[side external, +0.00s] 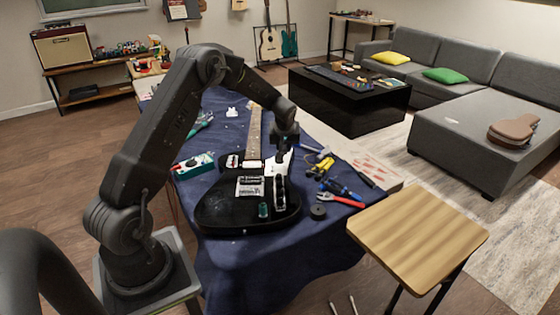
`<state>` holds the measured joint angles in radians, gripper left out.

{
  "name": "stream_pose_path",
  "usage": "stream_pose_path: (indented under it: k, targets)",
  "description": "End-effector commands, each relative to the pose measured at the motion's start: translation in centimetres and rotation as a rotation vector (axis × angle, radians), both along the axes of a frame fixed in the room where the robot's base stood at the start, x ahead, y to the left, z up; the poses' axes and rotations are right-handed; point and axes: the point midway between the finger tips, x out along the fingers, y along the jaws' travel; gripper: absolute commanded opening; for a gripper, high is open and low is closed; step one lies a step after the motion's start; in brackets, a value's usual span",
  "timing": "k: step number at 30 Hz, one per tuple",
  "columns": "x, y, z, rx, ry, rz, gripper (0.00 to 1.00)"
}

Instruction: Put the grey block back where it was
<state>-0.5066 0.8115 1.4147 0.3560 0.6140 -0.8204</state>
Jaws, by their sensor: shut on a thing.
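My gripper (284,152) is over the black electric guitar (222,208), near the right side of its body where the neck joins. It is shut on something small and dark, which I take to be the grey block. The fingers mostly hide it, and its shape is too small to make out. I cannot tell whether it touches the guitar or hangs just above it. The guitar lies on the blue cloth (228,265) with its neck (254,135) pointing away.
A teal meter (193,166) lies left of the guitar. Yellow-handled tools (322,166), red-and-blue pliers (343,197) and a dark round roll (318,211) lie to its right. A small teal bottle (263,210) is on or over the guitar body. A wooden stool (420,235) stands at the front right.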

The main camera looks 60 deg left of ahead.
Motion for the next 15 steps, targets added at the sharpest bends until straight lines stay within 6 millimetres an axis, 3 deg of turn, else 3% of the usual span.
stream_pose_path:
  k: [4, 7, 15]
  targets:
    - [-1.4, 0.6, 0.4, 0.003, 0.001, 0.025, 0.0]
    - [-4.1, 1.4, 1.1, 0.009, 0.003, 0.071, 0.0]
    - [-15.9, 2.3, 2.9, 0.02, 0.007, 0.257, 0.0]
